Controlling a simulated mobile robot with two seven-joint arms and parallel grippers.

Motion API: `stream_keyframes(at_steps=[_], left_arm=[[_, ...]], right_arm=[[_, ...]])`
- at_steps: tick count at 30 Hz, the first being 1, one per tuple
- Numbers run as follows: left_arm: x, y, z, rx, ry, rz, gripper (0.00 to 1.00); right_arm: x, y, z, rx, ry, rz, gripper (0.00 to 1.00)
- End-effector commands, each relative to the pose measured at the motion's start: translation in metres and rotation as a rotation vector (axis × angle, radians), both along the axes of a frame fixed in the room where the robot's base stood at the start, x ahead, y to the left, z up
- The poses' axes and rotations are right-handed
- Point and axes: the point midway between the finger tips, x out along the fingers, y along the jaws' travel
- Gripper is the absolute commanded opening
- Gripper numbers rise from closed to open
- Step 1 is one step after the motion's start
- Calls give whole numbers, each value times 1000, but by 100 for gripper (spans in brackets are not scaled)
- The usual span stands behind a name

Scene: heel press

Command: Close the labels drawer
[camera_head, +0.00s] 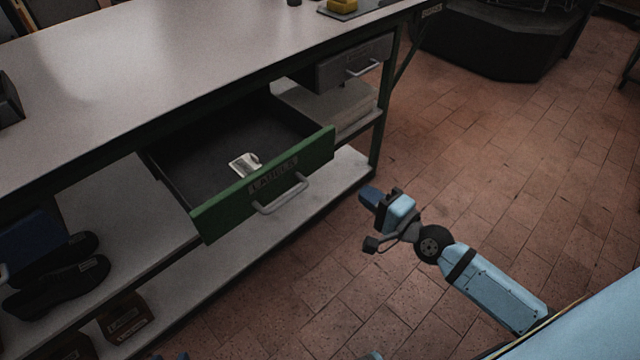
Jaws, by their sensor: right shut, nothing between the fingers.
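The labels drawer (265,182) has a green front with a label plate and a pale bar handle (281,196). It is pulled well out from under the workbench, its dark inside showing. A small white printed label (244,165) lies inside near the front. My right gripper (369,197) is shut and empty, to the right of the drawer front and apart from it, above the tiled floor. My left gripper is not in view.
The pale bench top (150,75) runs above the drawer. A grey drawer (352,64) sits further right under it. Floor (460,150) to the right is clear.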

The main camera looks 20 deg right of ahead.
Motion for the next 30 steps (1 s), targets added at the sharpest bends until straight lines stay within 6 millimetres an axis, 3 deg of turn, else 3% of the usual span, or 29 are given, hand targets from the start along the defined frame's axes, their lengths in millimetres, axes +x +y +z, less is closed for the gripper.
stream_keyframes(at_steps=[5,21,30], left_arm=[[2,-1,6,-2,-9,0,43],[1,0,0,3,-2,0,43],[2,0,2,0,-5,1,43]], right_arm=[[16,4,2,16,-1,-3,0],[114,41,1,12,0,0,0],[132,47,1,8,1,0,0]])
